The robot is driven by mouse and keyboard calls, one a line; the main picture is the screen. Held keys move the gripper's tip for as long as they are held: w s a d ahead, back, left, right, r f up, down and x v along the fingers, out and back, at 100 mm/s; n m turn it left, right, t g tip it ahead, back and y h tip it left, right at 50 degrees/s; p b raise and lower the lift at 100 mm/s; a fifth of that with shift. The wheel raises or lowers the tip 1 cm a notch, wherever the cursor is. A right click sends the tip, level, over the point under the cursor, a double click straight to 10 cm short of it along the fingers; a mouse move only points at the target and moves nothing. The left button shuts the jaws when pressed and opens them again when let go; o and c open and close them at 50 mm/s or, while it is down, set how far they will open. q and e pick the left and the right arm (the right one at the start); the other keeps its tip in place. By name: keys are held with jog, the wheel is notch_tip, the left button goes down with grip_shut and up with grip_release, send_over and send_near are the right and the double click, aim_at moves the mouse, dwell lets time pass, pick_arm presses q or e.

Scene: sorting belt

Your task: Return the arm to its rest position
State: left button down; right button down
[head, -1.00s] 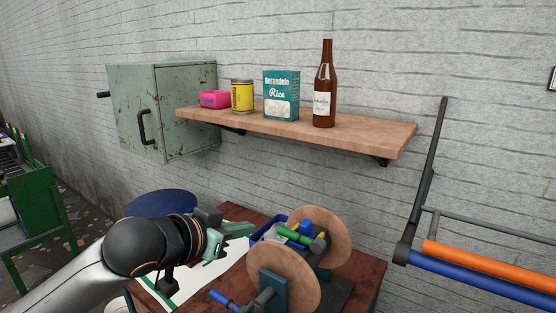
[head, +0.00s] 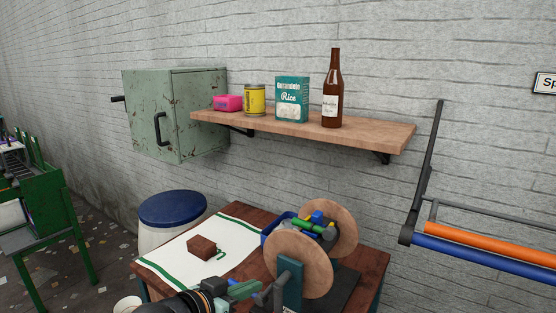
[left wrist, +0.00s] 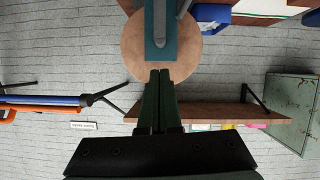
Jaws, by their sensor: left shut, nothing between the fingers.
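My left gripper (head: 245,290) is low in the head view, at the front edge of the wooden table, just left of the crank-and-disc device. In the left wrist view its two dark green fingers (left wrist: 160,78) lie together, shut and empty. They point toward the device's round wooden disc (left wrist: 126,45). Whether they touch it cannot be told. Most of the left arm is below the head view. My right gripper is not in view.
A reddish-brown block (head: 202,247) rests on a white cloth (head: 170,266) with green stripes. The device's discs (head: 305,264) stand on the table's right. A blue bin (head: 270,232) is behind. A wall shelf (head: 360,136), green cabinet (head: 176,115) and blue-topped stool (head: 172,208) stand beyond.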

pick_arm(q)
jog(key=s+a+f+n+y, duration=0.1)
jog(key=s+a+f, duration=0.1)
jog(key=s+f, duration=0.45)
jog(key=s+a+f+n+y, duration=0.1)
jog(key=s+a+f, duration=0.2)
jog(key=f, duration=0.7)
jog(key=s+a+f+n+y, duration=0.15)
jog(key=s+f, duration=0.25)
jog(key=f, duration=0.4)
jog(key=s+a+f+y, duration=0.1)
jog(key=s+a+f, duration=0.1)
jog(key=s, duration=0.3)
jog(key=s+a+f+g+y, duration=0.1)
jog(key=s+a+f, duration=0.1)
jog(key=s+f, duration=0.3)
jog(key=shift+s+a+f, duration=0.15)
jog(key=shift+s+a, duration=0.2)
jog(key=shift+s, duration=0.1)
